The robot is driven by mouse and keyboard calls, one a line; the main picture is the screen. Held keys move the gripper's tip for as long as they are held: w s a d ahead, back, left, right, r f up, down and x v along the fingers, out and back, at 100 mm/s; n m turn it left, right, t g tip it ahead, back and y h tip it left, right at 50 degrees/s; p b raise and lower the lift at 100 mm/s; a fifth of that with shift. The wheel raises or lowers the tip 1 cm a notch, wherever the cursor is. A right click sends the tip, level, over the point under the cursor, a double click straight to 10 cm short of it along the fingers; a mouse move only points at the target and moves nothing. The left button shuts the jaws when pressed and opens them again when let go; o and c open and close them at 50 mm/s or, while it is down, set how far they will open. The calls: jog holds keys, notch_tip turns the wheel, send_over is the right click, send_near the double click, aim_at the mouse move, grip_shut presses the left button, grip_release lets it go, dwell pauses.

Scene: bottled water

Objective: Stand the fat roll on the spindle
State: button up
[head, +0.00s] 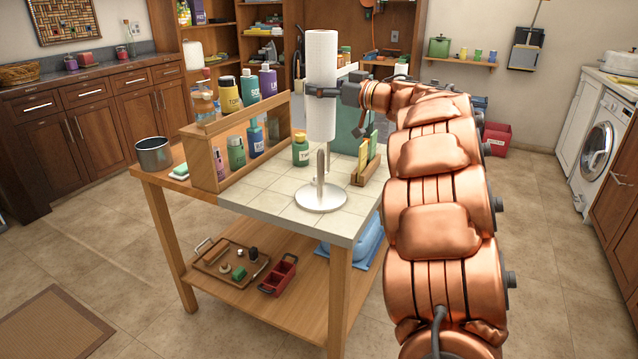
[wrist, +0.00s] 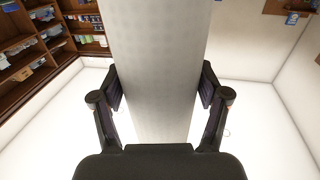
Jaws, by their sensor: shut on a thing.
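The fat roll (head: 321,60) is a tall white paper roll, upright in the air above the tiled worktop. In the wrist view the roll (wrist: 160,70) stands between both fingers (wrist: 160,95). The spindle (head: 321,180) is a pale metal post on a round base (head: 321,199), standing near the worktop's front corner. I cannot tell the depth alignment. The roll's core hole is hidden.
A wooden shelf unit (head: 205,160) with several bottles stands left of the spindle. A green-labelled bottle (head: 300,150) is behind it, and a small wooden holder (head: 367,172) with upright cards is close on the right. A metal pot (head: 153,154) stands at the left end.

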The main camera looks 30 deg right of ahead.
aim_at(323, 153)
jog(key=f+b, duration=0.2)
jog(key=f, duration=0.6)
jog(key=f+b, duration=0.2)
jog(key=f, duration=0.7)
jog(key=shift+w+a, duration=0.1)
jog(key=shift+a, duration=0.1)
jog(key=shift+f, duration=0.15)
jog(key=o, duration=1.2)
jog(key=shift+s+d, duration=0.1)
jog(key=shift+s, duration=0.15)
jog(key=p+v, duration=0.1)
jog(key=v, duration=1)
jog(key=shift+s, duration=0.25)
